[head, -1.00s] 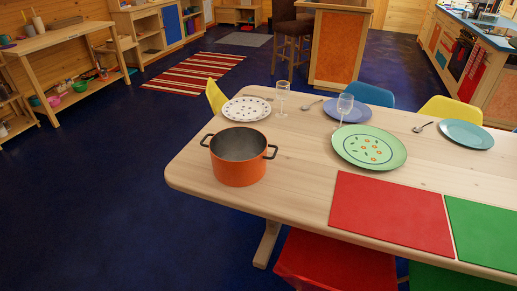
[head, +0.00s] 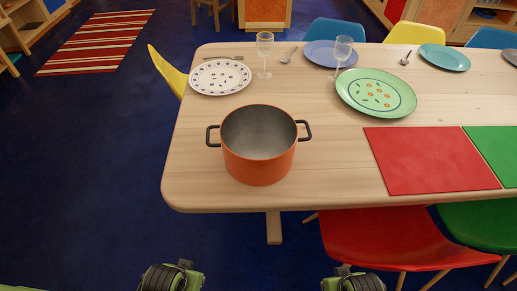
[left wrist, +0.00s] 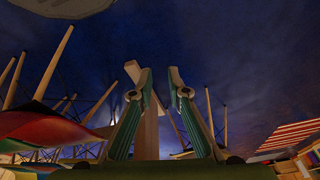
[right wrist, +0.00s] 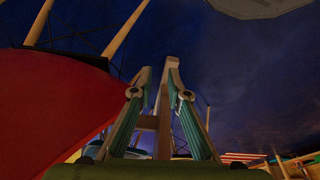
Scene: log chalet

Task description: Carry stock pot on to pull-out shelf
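The stock pot (head: 259,160) is orange with two black side handles. It stands upright and looks empty, near the front left corner of the wooden table (head: 225,195). In the head view only green and black parts of my arms show at the bottom edge, below and apart from the table. In the left wrist view my left gripper (left wrist: 160,72) has its fingertips apart with nothing between them. In the right wrist view my right gripper (right wrist: 160,66) is likewise apart and empty. The pot is in neither wrist view. I cannot identify a pull-out shelf.
A spotted plate (head: 220,77), a green plate (head: 376,93), wine glasses (head: 265,52) and a red placemat (head: 430,160) share the table. A red chair (head: 400,240) is at the front right, a yellow chair (head: 166,72) at the left. Blue floor left of the table is clear.

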